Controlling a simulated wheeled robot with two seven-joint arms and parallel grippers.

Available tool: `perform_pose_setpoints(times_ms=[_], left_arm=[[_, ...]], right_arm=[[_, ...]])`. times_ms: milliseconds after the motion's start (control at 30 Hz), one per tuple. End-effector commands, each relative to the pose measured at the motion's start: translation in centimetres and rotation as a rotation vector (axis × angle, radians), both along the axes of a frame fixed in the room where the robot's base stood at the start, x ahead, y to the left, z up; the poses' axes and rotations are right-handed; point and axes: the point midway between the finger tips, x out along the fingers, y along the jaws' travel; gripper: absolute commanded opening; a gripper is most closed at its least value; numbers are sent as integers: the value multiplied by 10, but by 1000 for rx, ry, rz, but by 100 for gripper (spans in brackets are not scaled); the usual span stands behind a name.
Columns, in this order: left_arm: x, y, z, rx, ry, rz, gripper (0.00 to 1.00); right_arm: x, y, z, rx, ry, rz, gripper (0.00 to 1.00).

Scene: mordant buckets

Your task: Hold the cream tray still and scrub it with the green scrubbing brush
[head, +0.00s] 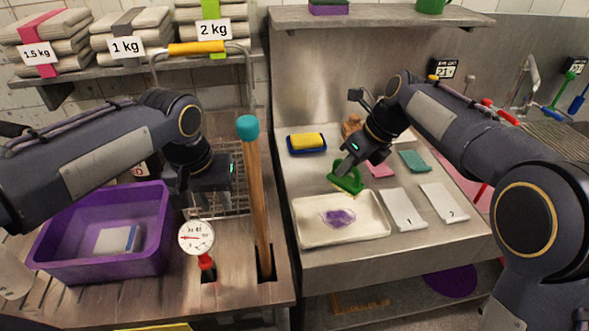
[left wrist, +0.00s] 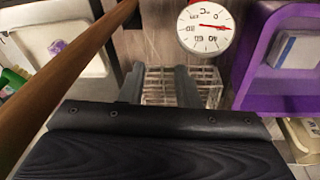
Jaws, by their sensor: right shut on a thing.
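The cream tray (head: 368,232) lies on the steel counter with a purple stain (head: 338,217) in its middle; it also shows at the left of the left wrist view (left wrist: 88,62). My right gripper (head: 347,167) is shut on the green scrubbing brush (head: 345,183), at the tray's back edge; I cannot tell whether the bristles touch the tray. A green bit of the brush shows at the left edge of the left wrist view (left wrist: 10,82). My left gripper (left wrist: 161,80) is open and empty over the wire rack, left of the tray and apart from it.
A wooden pole with a teal cap (head: 257,195) stands between my left gripper and the tray. A dial gauge (head: 196,238) and a purple tub (head: 100,268) are near my left gripper. White cards (head: 403,210), a yellow sponge (head: 307,141) and cloths lie around the tray.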

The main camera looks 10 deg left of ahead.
Motion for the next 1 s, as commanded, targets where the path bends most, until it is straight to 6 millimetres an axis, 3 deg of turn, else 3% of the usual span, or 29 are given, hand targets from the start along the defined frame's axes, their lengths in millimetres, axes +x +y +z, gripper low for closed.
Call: perform_pose_setpoints(times_ms=[100, 300, 333, 400, 600, 833, 1000], left_arm=[[45, -7, -4, 23, 61, 30, 29], [112, -18, -24, 40, 147, 126, 29], [117, -30, -26, 46, 153, 120, 29], [127, -59, -31, 59, 158, 105, 29], [146, -108, -39, 55, 163, 132, 29], [152, -124, -46, 48, 165, 159, 29], [152, -124, -68, 47, 168, 160, 29]], right_arm=[[0, 0, 0, 0, 0, 0, 0], [0, 0, 0, 0, 0, 1, 0], [0, 0, 0, 0, 0, 1, 0], [0, 0, 0, 0, 0, 1, 0], [0, 0, 0, 0, 0, 0, 0], [0, 0, 0, 0, 0, 1, 0], [0, 0, 0, 0, 0, 1, 0]])
